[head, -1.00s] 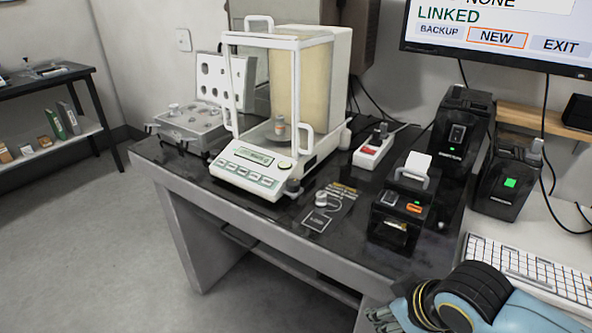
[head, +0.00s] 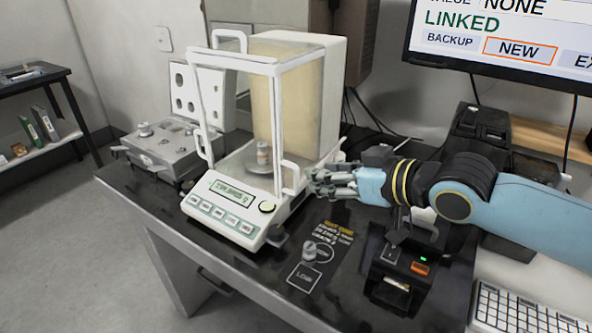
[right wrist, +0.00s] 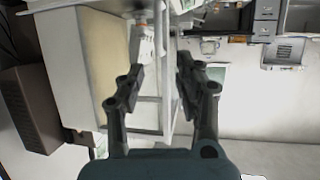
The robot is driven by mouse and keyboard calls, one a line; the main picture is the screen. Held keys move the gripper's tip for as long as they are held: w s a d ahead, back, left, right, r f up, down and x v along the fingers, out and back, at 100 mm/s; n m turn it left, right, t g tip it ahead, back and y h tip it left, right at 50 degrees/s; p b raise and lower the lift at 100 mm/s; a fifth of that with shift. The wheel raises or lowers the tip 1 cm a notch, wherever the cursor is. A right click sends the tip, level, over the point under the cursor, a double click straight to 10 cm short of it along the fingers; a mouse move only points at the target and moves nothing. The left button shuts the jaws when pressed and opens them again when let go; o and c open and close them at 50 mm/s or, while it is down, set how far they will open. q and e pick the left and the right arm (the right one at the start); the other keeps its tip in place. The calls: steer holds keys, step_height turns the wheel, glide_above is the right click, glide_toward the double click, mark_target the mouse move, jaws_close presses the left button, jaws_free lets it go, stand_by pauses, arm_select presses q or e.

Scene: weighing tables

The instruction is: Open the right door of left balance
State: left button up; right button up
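The left balance (head: 230,203) is a white weighing balance with a glass draft shield on the black table. Its right door (head: 302,125) looks closed, with a white loop handle (head: 291,176) near its front lower edge. A small weight-like object (head: 262,153) stands on the pan inside. My right gripper (head: 322,184) is just right of that handle, fingers pointing left at it. In the right wrist view the gripper (right wrist: 160,68) is open, with the balance's pale frame showing between and beyond the fingers. Contact with the handle cannot be told. My left gripper is out of view.
A grey box with knobs (head: 160,150) stands left of the balance. A black device with an orange button (head: 400,270) stands under my right forearm. A small weight (head: 309,252) sits on marked table near the front. A monitor (head: 500,45) is behind at right.

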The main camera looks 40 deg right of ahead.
mark_target(298, 172)
steer(key=b+x, duration=0.1)
steer(key=x, duration=0.7)
steer(key=shift+w+f, duration=0.1)
steer(key=shift+f, duration=0.05)
steer(key=shift+w, duration=0.15)
steer(key=shift+c, duration=1.4)
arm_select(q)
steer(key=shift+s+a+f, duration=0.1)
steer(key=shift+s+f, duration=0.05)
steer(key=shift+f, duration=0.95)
arm_select(e)
jaws_close()
